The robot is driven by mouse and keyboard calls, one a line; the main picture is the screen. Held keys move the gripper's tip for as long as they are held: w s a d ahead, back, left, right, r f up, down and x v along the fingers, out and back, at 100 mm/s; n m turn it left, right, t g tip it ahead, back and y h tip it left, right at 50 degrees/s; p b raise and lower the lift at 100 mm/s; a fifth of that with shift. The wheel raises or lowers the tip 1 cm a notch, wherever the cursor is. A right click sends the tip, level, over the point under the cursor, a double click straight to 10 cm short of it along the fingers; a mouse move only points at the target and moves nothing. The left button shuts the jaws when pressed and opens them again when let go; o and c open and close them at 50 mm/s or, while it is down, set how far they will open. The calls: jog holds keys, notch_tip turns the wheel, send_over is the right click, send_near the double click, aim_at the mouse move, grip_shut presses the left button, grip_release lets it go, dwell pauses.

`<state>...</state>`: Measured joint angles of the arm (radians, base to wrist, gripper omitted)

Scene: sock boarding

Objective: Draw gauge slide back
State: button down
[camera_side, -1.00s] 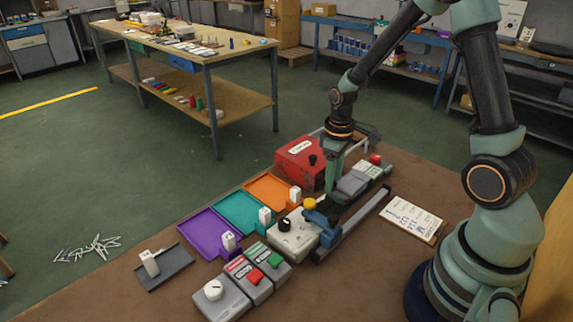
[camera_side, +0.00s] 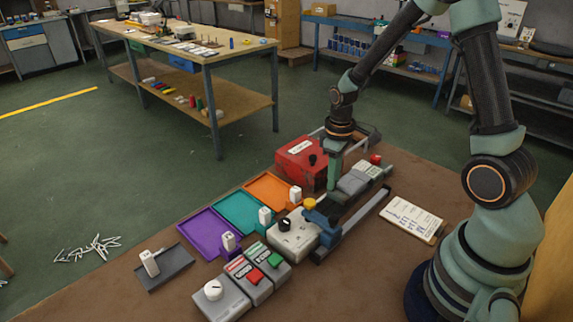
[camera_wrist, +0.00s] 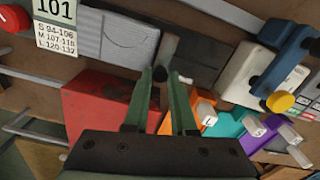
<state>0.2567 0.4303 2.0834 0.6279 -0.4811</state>
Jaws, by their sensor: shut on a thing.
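My gripper (camera_wrist: 167,76) points down at the near end of a long grey block (camera_wrist: 115,38), with its fingers shut on a dark grey upright tab (camera_wrist: 167,46) there. In the side view my gripper (camera_side: 334,188) stands between the red box and the grey block (camera_side: 358,179); the fingers hide most of the tab. I cannot tell for certain which part is the gauge slide.
Orange (camera_side: 264,187), teal (camera_side: 236,206) and purple (camera_side: 203,226) trays lie further left. A white card (camera_side: 412,220) lies on the right, with bare brown surface around it.

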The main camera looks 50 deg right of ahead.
dwell(0.7)
jog(key=a, duration=0.6)
jog(key=shift+a+r, duration=0.1)
jog(key=shift+a, duration=0.2)
jog(key=c, duration=0.7)
grip_release()
jog(key=shift+c, duration=0.2)
notch_tip(320, 180, up, 12)
